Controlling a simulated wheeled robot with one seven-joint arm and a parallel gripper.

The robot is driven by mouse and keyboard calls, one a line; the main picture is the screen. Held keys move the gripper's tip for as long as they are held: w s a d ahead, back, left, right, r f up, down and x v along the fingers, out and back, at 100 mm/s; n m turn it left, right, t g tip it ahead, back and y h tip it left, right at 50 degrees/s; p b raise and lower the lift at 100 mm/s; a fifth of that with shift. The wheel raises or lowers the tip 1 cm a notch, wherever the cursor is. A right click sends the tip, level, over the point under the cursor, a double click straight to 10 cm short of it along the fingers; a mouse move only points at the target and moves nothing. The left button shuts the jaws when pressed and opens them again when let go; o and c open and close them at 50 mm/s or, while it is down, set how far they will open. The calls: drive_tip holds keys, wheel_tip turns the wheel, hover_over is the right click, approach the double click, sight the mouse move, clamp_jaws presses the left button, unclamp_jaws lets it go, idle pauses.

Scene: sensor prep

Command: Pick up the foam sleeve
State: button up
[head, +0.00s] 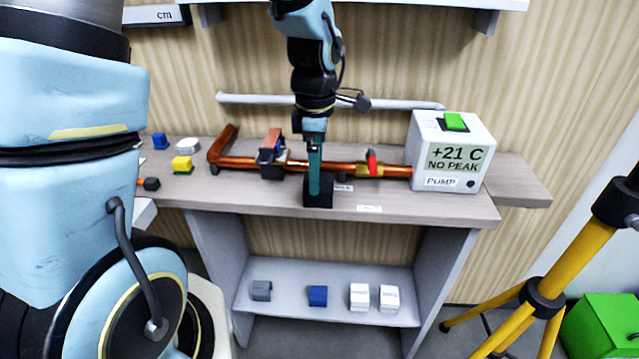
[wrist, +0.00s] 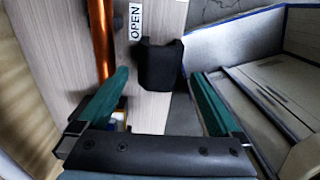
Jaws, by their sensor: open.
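The foam sleeve appears to be the black block (head: 319,199) at the front edge of the bench, below my gripper. In the wrist view the black sleeve (wrist: 160,66) lies on the wood-grain top beside an "OPEN" label. My gripper (head: 314,188) points down at it, with its green fingers partly in front of the sleeve. In the wrist view my gripper (wrist: 161,73) is open, one finger on each side of the sleeve, with gaps visible. Contact is not visible.
A copper pipe (head: 230,162) runs along the bench (head: 240,196) behind the sleeve, with a clamp (head: 270,155) and a red-handled valve (head: 371,163). A white pump box (head: 450,150) stands at the right. Several small blocks sit on the lower shelf (head: 335,304).

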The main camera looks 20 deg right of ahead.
sight(324, 200)
drive_tip(key=shift+s+d+f+p, duration=0.1)
drive_tip(key=shift+f+p, duration=0.1)
drive_tip(key=shift+f, duration=0.55)
drive_tip(key=shift+w+d+f+p, duration=0.1)
drive_tip(key=shift+f+p, duration=0.1)
drive_tip(key=shift+f, duration=0.6)
drive_tip(key=shift+s+d+f+p, duration=0.1)
drive_tip(key=shift+f+p, duration=0.1)
drive_tip(key=shift+f, duration=0.55)
drive_tip(key=c, duration=1.2)
